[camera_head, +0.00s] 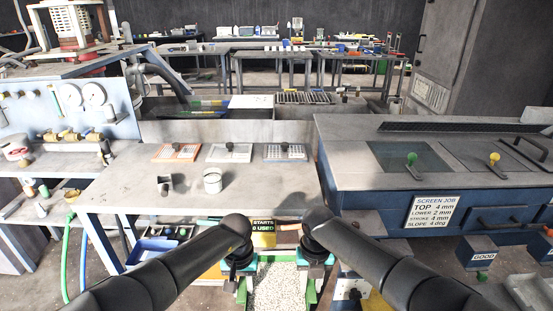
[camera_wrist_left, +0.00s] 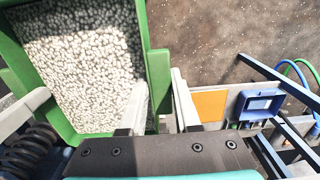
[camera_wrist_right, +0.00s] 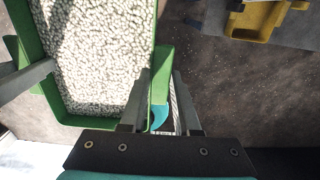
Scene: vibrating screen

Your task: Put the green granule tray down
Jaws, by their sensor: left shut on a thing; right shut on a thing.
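The green granule tray (camera_head: 263,263) is full of white granules and hangs between my two grippers at the bottom of the head view. It also shows in the left wrist view (camera_wrist_left: 155,75) and the right wrist view (camera_wrist_right: 85,122). My left gripper (camera_wrist_left: 160,105) is shut on the tray's left side. My right gripper (camera_wrist_right: 160,100) is shut on its right side. The floor shows beyond the tray in both wrist views, so it is held up off the ground. The lower part of the tray is cut off in the head view.
A grey table (camera_head: 130,190) with a white cup (camera_head: 212,181) and a dark cup (camera_head: 165,184) stands ahead left. The screen machine (camera_head: 350,180) is at the right. A yellow bin (camera_wrist_right: 262,20) shows in the right wrist view. A blue bin (camera_head: 150,251) sits low at left.

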